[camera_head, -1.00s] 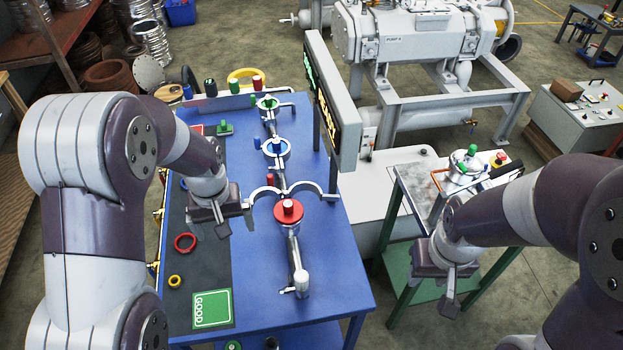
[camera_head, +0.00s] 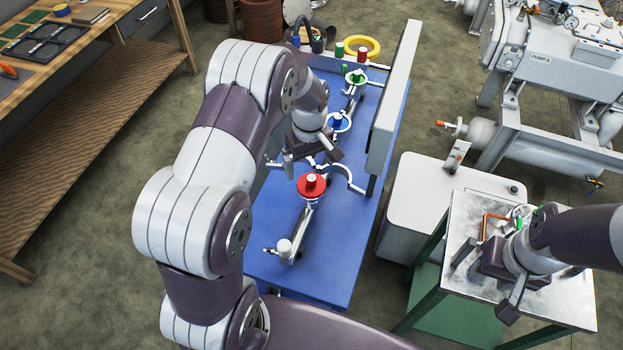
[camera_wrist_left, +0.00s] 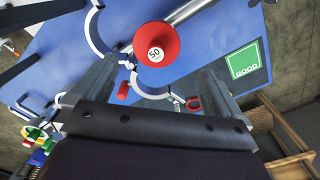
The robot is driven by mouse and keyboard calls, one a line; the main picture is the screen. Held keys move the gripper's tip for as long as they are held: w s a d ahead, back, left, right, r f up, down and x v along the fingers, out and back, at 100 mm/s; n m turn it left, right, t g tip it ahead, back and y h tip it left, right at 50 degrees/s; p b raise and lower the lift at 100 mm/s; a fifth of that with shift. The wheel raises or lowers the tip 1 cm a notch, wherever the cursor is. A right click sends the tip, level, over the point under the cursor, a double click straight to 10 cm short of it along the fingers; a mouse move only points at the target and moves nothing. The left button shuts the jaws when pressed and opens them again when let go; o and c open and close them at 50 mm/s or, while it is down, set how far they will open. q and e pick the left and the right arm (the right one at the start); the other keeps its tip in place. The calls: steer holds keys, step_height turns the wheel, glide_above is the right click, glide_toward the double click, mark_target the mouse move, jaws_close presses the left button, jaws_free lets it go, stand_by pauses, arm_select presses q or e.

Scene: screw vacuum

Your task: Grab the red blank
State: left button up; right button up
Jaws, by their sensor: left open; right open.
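The red blank (camera_head: 311,186) is a round red disc with a knob, seated on a metal fixture on the blue table. In the left wrist view the red blank (camera_wrist_left: 156,45) shows "50" on its knob and lies beyond the fingers, between their lines. My left gripper (camera_head: 312,162) is open and empty, just behind the red blank in the head view. It does not touch it as far as I can see; its height above it is unclear. My right gripper (camera_head: 487,278) is open and empty over the small metal-topped table.
Blue (camera_head: 338,122) and green (camera_head: 356,76) pieces sit on fixtures farther back on the blue table (camera_head: 335,285). A tall display panel (camera_head: 395,95) stands along its right side. The metal-topped table (camera_head: 560,305) holds small parts. The left wrist view shows a green GOOD mark (camera_wrist_left: 244,62).

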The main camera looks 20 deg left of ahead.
mark_target(311, 178)
arm_select(q)
steer(key=f+p, duration=0.1)
steer(key=f, duration=0.2)
steer(key=f+p, duration=0.1)
steer(key=shift+w+d+f+p, duration=0.2)
steer(key=shift+d+f+p, duration=0.05)
steer(key=shift+f+p, duration=0.15)
steer(key=f, duration=0.2)
steer(key=shift+w+a+f, duration=0.1)
steer(key=shift+a+f, duration=0.1)
steer(key=shift+f, duration=0.1)
steer(key=shift+d, duration=0.1)
steer(key=c, duration=0.4)
steer(key=shift+r, duration=0.1)
steer(key=c, duration=0.5)
steer(key=shift+c, duration=0.8)
